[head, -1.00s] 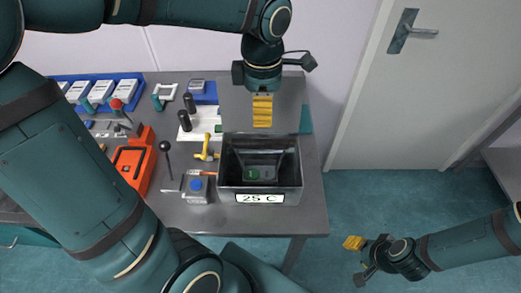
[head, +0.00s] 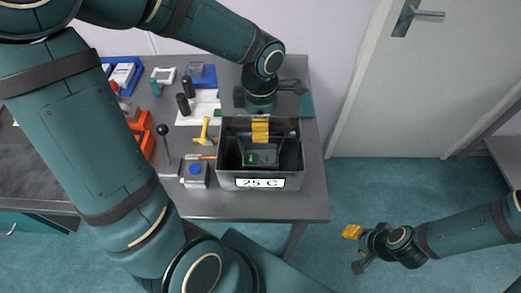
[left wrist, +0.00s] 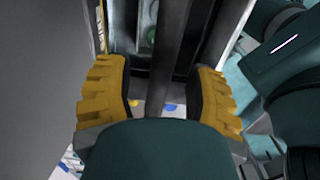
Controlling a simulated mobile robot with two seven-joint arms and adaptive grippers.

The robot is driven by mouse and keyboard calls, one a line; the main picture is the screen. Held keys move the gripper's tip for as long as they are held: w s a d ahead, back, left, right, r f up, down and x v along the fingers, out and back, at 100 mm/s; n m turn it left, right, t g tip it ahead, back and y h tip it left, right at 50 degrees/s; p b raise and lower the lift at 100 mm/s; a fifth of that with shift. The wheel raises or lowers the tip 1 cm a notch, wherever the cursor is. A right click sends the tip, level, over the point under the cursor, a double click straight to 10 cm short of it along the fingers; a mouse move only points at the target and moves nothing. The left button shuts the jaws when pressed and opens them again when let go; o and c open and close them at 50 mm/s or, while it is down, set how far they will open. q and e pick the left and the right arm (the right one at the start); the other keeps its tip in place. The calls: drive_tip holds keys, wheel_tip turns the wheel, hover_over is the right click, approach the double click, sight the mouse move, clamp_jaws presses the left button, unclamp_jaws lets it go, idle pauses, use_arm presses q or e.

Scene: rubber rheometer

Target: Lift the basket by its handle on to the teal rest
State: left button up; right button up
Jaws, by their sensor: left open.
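The basket (head: 262,156) sits inside a dark open bath marked "25 C" (head: 222,160). My left gripper (head: 260,131) points down over the back part of the bath, with its yellow fingers at the basket's upper part. In the left wrist view the open fingers (left wrist: 165,100) stand apart on either side of a dark bar (left wrist: 172,50), which looks like the basket's handle. I cannot tell whether they touch it. The teal rest (head: 307,105) is at the table's back right, partly hidden by my left gripper. My right gripper (head: 352,231) is over the floor, away from the table.
Left of the bath are a yellow tool (head: 205,130), a small device with a blue knob (head: 195,172), a black-knobbed lever (head: 163,131) and an orange device (head: 147,135). The table's right strip (head: 314,180) is clear.

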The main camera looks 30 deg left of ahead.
use_arm(q)
wheel_tip(320, 180, down, 2)
drive_tip(key=shift+f, duration=0.1)
clamp_jaws()
